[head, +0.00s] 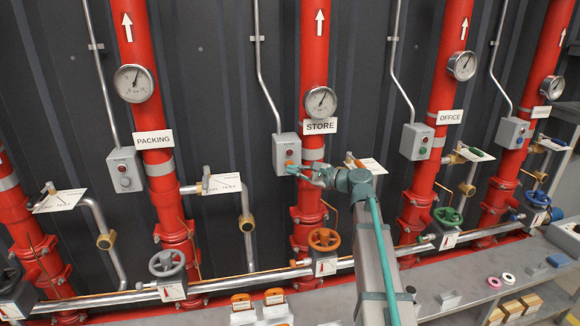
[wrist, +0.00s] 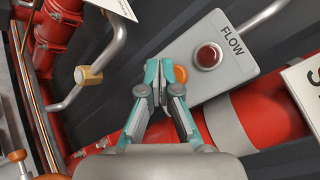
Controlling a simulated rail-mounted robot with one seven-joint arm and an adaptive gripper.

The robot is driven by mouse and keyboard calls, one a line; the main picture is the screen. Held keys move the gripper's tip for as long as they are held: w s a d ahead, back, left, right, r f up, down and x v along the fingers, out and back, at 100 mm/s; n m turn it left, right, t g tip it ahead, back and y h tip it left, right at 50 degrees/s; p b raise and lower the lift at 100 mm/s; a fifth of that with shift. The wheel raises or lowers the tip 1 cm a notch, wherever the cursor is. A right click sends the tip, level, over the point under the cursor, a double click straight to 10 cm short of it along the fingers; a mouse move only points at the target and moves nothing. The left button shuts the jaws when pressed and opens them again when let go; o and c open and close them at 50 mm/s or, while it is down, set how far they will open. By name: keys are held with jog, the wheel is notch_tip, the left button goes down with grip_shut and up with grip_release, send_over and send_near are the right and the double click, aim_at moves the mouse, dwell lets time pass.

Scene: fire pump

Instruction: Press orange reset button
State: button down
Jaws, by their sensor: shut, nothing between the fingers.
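The orange reset button (wrist: 181,75) shows on the grey FLOW box (wrist: 234,72), below its red lamp (wrist: 208,56). My gripper (wrist: 160,80) is shut and empty. In the wrist view its fingertips are just left of the button and overlap its left edge; I cannot tell whether they touch it. In the head view the grey box (head: 284,144) is mounted at the STORE pipe, and my gripper (head: 301,172) is at its lower end. The button is hard to make out there.
The red STORE pipe (head: 313,70) with its gauge (head: 320,102) runs beside the box. An orange valve wheel (head: 324,240) is below. Similar boxes stand at PACKING (head: 125,170) and OFFICE (head: 417,142). A grey bench (head: 428,284) is at the lower right.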

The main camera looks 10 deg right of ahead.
jog(key=shift+s, duration=0.1)
jog(key=s, duration=0.4)
jog(key=shift+s+d+p, duration=0.1)
jog(key=shift+s+p, duration=0.2)
jog(key=shift+s, duration=0.1)
dwell(0.6)
